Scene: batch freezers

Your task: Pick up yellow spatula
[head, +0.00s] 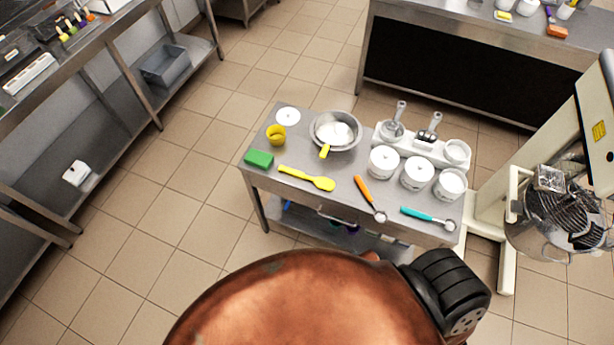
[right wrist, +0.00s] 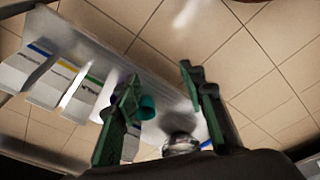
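The yellow spatula (head: 307,178) lies flat on the small steel table (head: 343,188), near its front left edge. Its handle points left and its wide end points right. A second yellow handle (head: 325,151) leans out of the metal bowl behind it. My right gripper (right wrist: 160,75) shows in the right wrist view with its green fingers apart. A blurred teal thing (right wrist: 147,106) shows beside its left finger; I cannot tell what it is. Neither gripper can be seen in the head view, and the spatula cannot be made out in the right wrist view.
A green sponge (head: 259,158) and a yellow cup (head: 276,135) stand left of the spatula. An orange-handled scoop (head: 369,198) and a teal-handled one (head: 427,217) lie to its right. White tubs (head: 384,162) stand behind them. A mixer (head: 560,205) is at right. Tiled floor is clear at left.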

